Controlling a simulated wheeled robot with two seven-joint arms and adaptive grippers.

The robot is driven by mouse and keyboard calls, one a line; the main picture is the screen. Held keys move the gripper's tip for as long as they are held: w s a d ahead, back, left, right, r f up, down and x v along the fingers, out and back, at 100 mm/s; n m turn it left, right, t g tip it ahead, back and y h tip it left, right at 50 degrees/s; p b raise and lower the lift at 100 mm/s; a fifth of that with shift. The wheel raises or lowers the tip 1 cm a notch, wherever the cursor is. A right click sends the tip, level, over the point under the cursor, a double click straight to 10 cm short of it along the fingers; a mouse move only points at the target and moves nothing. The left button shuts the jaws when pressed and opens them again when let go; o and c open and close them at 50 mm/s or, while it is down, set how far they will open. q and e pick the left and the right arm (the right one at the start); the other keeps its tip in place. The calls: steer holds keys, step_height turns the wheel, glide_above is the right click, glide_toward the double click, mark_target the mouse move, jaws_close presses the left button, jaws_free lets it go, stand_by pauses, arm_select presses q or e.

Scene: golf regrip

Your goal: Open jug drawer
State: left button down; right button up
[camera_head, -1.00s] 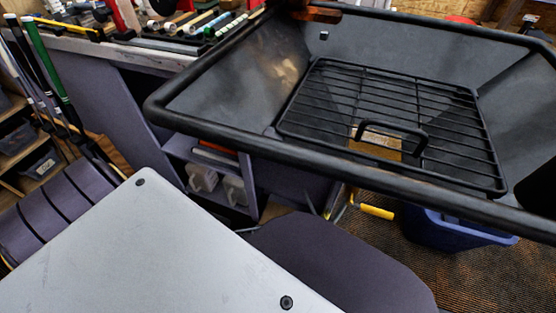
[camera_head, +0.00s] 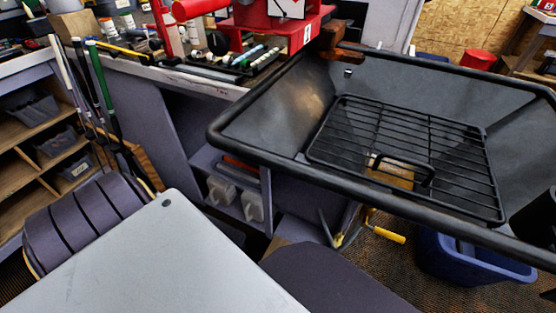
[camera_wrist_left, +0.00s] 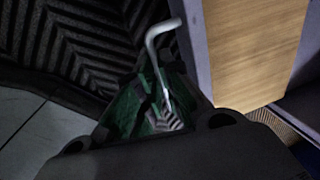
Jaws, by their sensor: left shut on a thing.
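The grey-purple cabinet (camera_head: 235,165) under the workbench stands in the middle of the head view, with two whitish jugs (camera_head: 221,190) in its low compartment. In the dark left wrist view, my left gripper (camera_wrist_left: 158,85) is shut on a pale bent rod (camera_wrist_left: 160,48), whose top hooks to the right. I cannot tell whether the rod belongs to a drawer. A wooden panel (camera_wrist_left: 255,50) with a purple edge is to the right of the fingers. My left gripper does not show in the head view, and my right gripper cannot be made out.
A large black tray (camera_head: 262,155) with a wire rack (camera_head: 410,150) fills the right. A blue bin (camera_head: 470,262) stands on the floor below it. Golf clubs (camera_head: 100,80) lean at the left beside shelves (camera_head: 30,160). The bench top (camera_head: 215,88) is crowded.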

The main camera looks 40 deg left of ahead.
arm_select(q)
steer(key=c, duration=1.6)
jaws_free()
steer(key=shift+o, duration=0.2)
steer(key=shift+r, duration=0.25)
step_height(320, 180, up, 11)
steer(key=s, duration=0.2)
steer(key=shift+d+r, duration=0.15)
steer(key=shift+d, duration=0.05)
stand_by(0.4)
